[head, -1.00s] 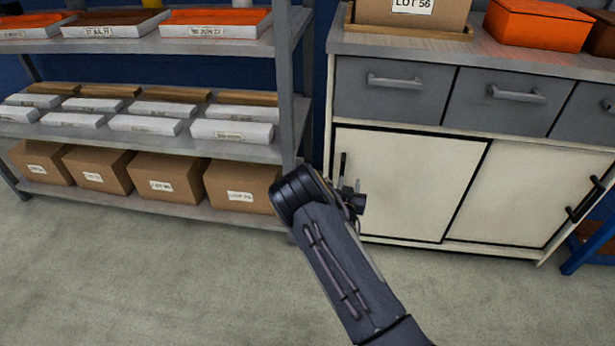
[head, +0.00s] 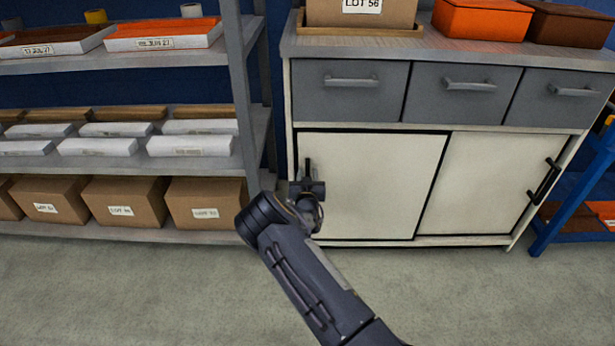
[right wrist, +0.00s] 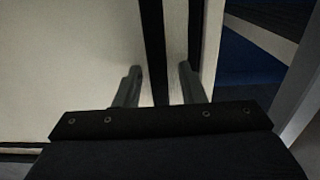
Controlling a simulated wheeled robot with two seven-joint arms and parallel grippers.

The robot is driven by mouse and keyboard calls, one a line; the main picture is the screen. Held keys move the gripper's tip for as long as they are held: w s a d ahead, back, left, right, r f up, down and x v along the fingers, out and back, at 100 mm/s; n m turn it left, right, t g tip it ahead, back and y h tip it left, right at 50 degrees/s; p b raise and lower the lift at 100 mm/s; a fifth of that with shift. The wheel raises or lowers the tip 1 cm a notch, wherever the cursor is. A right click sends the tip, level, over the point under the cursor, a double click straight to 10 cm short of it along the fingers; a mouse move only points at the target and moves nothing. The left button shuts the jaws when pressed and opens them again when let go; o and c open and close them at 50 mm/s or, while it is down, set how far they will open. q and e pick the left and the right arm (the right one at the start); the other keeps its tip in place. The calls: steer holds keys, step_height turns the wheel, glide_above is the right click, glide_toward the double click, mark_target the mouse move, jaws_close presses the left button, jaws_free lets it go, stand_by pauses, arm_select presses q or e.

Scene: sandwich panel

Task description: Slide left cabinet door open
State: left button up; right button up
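The left cabinet door (head: 385,185) is a cream panel at the left of the white cabinet's lower front. It appears closed, with its left edge near the cabinet's left side. Its black vertical handle (head: 308,167) is near that edge. My right gripper (head: 307,187) is at this handle and covers its lower part. In the right wrist view my right gripper (right wrist: 160,78) has its two fingers apart, with the dark handle bar (right wrist: 153,45) appearing between them. I cannot tell whether either finger touches it. My left gripper is not in view.
The right cabinet door (head: 490,180) has its own black handle (head: 543,180). Grey drawers (head: 350,90) lie above the doors. A grey shelf rack (head: 240,100) with boxes stands close at the left, and a blue rack (head: 560,220) at the right. The floor in front is clear.

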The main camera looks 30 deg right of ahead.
mark_target(411, 170)
jaws_close()
steer(key=shift+s+d, duration=0.1)
steer(key=shift+d, duration=0.05)
steer(key=s+d, duration=0.2)
steer(key=d, duration=0.2)
steer(key=s+d, duration=0.3)
steer(key=d, duration=0.1)
steer(key=s+d+b, duration=0.1)
steer(key=s+d, duration=0.1)
steer(key=d, duration=0.2)
steer(key=shift+s+d+f, duration=0.1)
steer(key=shift+s+d, duration=0.2)
steer(key=shift+s, duration=0.1)
steer(key=s+d+b, duration=0.1)
steer(key=s+d, duration=0.2)
steer(key=d, duration=0.2)
steer(key=s+d+b, duration=0.1)
steer(key=s+d, duration=0.3)
steer(key=d, duration=0.2)
steer(key=s+d+b, duration=0.2)
steer(key=s+d, duration=0.1)
steer(key=d, duration=0.3)
steer(key=shift+s+d, duration=0.1)
steer(key=shift+s, duration=0.15)
jaws_free()
